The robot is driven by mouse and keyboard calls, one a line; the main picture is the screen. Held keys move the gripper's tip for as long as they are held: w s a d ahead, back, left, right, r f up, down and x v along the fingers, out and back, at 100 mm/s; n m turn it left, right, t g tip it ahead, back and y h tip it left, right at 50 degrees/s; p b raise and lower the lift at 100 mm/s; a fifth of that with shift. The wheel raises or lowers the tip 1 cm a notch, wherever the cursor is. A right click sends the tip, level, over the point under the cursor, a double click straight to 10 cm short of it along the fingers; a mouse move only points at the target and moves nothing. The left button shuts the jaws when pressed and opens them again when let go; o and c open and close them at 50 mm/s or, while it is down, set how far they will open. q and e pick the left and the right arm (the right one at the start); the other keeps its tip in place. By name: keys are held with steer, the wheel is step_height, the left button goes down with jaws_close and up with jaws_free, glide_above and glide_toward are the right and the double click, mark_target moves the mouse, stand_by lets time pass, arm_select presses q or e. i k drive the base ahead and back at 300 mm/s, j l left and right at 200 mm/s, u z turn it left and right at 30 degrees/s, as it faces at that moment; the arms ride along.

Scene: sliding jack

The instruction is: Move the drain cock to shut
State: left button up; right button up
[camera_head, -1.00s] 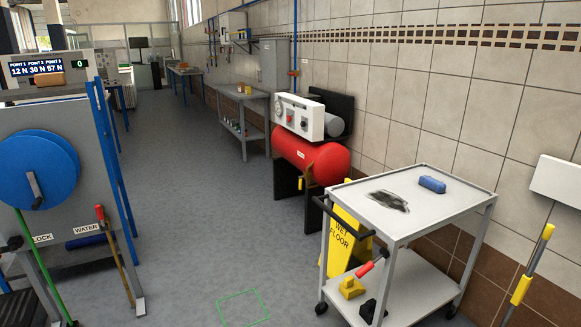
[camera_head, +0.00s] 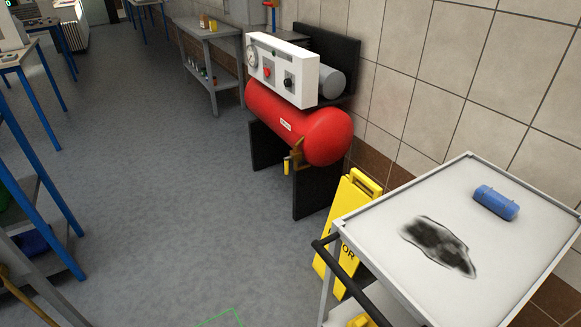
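A red compressor tank (camera_head: 290,122) lies on dark supports against the tiled wall. A small brass-coloured drain cock (camera_head: 297,157) sits at its near lower end, with a yellow handle part (camera_head: 287,166) hanging below. The lever's exact setting is too small to tell. A white control panel (camera_head: 282,68) with a gauge, a red knob and a black knob stands on top of the tank. Neither of my grippers shows in the head view.
A grey cart (camera_head: 377,212) with a dark stain and a blue roll (camera_head: 496,202) stands at the right front. A yellow wet-floor sign (camera_head: 341,254) stands between cart and tank. Grey floor (camera_head: 175,190) is open left of the tank. A workbench (camera_head: 208,32) stands behind.

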mark_target(286, 159)
steer(key=i+j, duration=0.25)
steer(key=i, duration=0.2)
steer(key=i+j+u, duration=0.1)
steer(key=i+j, duration=0.2)
steer(key=i, duration=0.2)
steer(key=i+j, duration=0.2)
steer(key=i, duration=0.3)
steer(key=i+j+u, duration=0.1)
steer(key=i+j, duration=0.15)
steer(key=i, duration=0.2)
steer(key=i+j, duration=0.2)
steer(key=i, duration=0.3)
steer(key=u, duration=0.05)
